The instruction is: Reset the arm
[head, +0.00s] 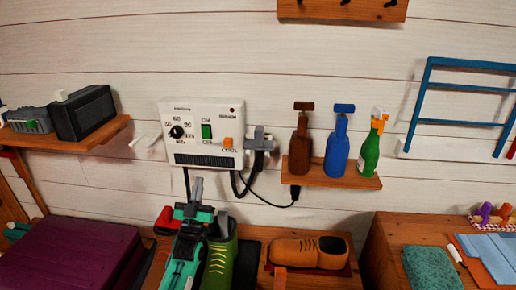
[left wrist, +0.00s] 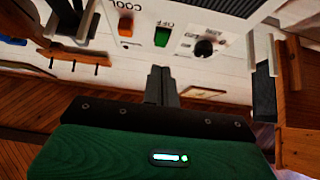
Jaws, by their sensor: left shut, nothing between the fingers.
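My left gripper (head: 197,188) points up towards the wall in the lower middle of the head view, in front of a boot and just below the control panel (head: 202,112). Its grey fingers are shut together with nothing between them. In the left wrist view the shut fingers (left wrist: 161,86) stick out past my green wrist housing, with the panel upside down beyond them. The panel has a black dial (head: 177,132), a green switch (head: 206,131) and an orange switch (head: 228,142). The fingers appear clear of the panel. My right gripper is out of view.
A plug (head: 259,139) and black cables hang at the panel's right side. A small shelf (head: 330,178) holds three bottles. Boots (head: 221,255) and an orange shoe (head: 309,250) stand below. A shelf (head: 75,140) with a black box is left, above a purple box (head: 70,252).

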